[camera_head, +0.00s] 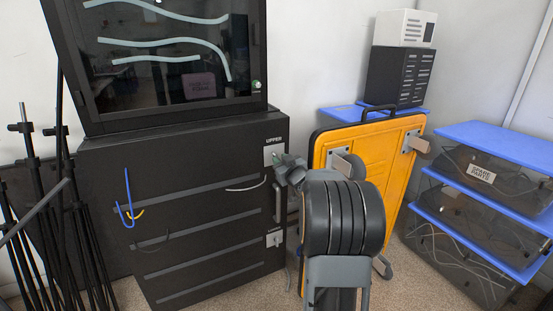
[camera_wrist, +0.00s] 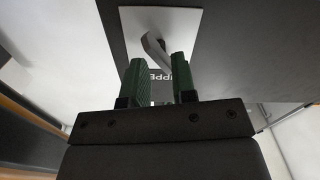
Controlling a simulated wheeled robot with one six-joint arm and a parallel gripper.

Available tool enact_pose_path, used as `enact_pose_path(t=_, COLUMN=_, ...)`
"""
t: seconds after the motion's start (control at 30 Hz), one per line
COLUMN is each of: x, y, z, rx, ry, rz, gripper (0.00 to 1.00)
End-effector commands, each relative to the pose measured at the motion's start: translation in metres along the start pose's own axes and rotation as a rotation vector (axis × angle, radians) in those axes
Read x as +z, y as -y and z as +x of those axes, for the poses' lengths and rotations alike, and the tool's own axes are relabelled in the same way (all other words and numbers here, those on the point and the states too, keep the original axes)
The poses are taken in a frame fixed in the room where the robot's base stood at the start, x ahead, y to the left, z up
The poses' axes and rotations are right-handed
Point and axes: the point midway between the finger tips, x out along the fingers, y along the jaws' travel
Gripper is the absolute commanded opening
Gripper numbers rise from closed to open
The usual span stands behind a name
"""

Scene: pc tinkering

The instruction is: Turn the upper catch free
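The upper catch is a grey lever on a pale square plate, on the right edge of the black cabinet under the "UPPER" label (camera_head: 274,140). In the head view my gripper (camera_head: 283,162) is at the plate (camera_head: 267,153) and covers most of the lever. In the wrist view the plate (camera_wrist: 180,18) is at the top and the bent lever (camera_wrist: 153,46) reaches down toward the fingertips. My gripper (camera_wrist: 158,78) is open, its two green fingers apart. The lever's lower end is at the gap, close to the right finger; I cannot tell whether they touch.
An orange case (camera_head: 394,185) stands close to the right of my arm. Blue-lidded bins (camera_head: 480,200) are farther right. Black stands (camera_head: 45,200) are at the left.

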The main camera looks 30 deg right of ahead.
Motion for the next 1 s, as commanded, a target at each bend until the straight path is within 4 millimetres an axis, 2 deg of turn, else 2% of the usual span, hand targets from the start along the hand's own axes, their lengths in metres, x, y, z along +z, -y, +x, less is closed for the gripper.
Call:
enact_pose_path(t=0.37, x=0.0, y=0.0, z=-0.002, rx=0.0, ry=0.0, rz=0.001, gripper=0.32)
enact_pose_path(t=0.73, x=0.0, y=0.0, z=-0.025, rx=0.001, ry=0.0, rz=0.002, gripper=0.32)
enact_pose_path(t=1.0, x=0.0, y=0.0, z=-0.026, rx=0.0, ry=0.0, rz=0.005, gripper=0.32)
